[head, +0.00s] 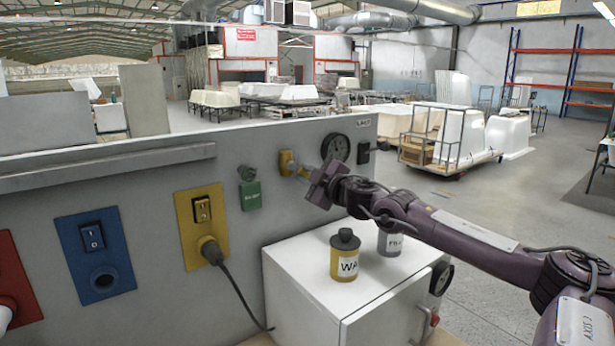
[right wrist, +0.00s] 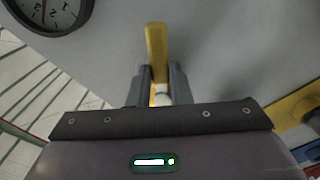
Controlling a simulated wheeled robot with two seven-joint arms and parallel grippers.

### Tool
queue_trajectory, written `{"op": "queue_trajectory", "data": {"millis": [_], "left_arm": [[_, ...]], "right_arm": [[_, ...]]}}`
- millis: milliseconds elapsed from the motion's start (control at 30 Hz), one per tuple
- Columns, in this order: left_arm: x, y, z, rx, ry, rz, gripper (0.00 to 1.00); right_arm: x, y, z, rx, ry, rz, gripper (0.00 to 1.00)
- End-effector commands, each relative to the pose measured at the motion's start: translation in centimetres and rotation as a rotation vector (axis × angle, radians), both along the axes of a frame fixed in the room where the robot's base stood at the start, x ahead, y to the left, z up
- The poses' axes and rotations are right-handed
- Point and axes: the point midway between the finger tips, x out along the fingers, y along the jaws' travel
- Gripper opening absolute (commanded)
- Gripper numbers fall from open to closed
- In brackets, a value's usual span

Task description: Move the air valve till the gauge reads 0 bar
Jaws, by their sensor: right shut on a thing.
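The air valve has a yellow handle (head: 287,163) on the grey wall panel, left of the gauge. In the right wrist view the yellow handle (right wrist: 156,48) stands up between my fingertips. My right gripper (head: 305,172) is shut on it; the fingers (right wrist: 159,82) lie on both sides of its lower part. The round black-rimmed gauge (head: 335,148) is just right of the valve. In the right wrist view the gauge (right wrist: 45,14) is cut off by the top edge, and I cannot tell its reading. My left gripper is out of view.
A white cabinet (head: 330,275) below carries a yellow can (head: 345,256) and a grey can (head: 390,240), close under my right arm. A green tag (head: 251,196), yellow switch panel (head: 188,215) with a plugged cable, and blue panel (head: 97,270) are to the left.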

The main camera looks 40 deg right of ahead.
Motion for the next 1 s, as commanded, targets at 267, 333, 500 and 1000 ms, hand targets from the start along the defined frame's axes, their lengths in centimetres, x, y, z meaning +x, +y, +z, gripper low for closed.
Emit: {"op": "queue_trajectory", "data": {"millis": [267, 333, 500, 1000], "left_arm": [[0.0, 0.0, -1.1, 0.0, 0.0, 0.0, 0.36], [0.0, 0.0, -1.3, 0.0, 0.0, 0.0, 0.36], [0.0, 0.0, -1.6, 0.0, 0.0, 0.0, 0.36], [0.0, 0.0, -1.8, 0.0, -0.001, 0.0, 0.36]], "right_arm": [[0.0, -0.3, 0.3, -0.126, 0.012, 0.002, 0.0], [0.0, -0.4, 0.4, -0.175, 0.018, 0.002, 0.0], [-0.1, -0.5, 1.0, -0.298, 0.031, 0.002, 0.0], [-0.1, -0.7, 1.8, -0.526, 0.06, 0.004, 0.0]]}}
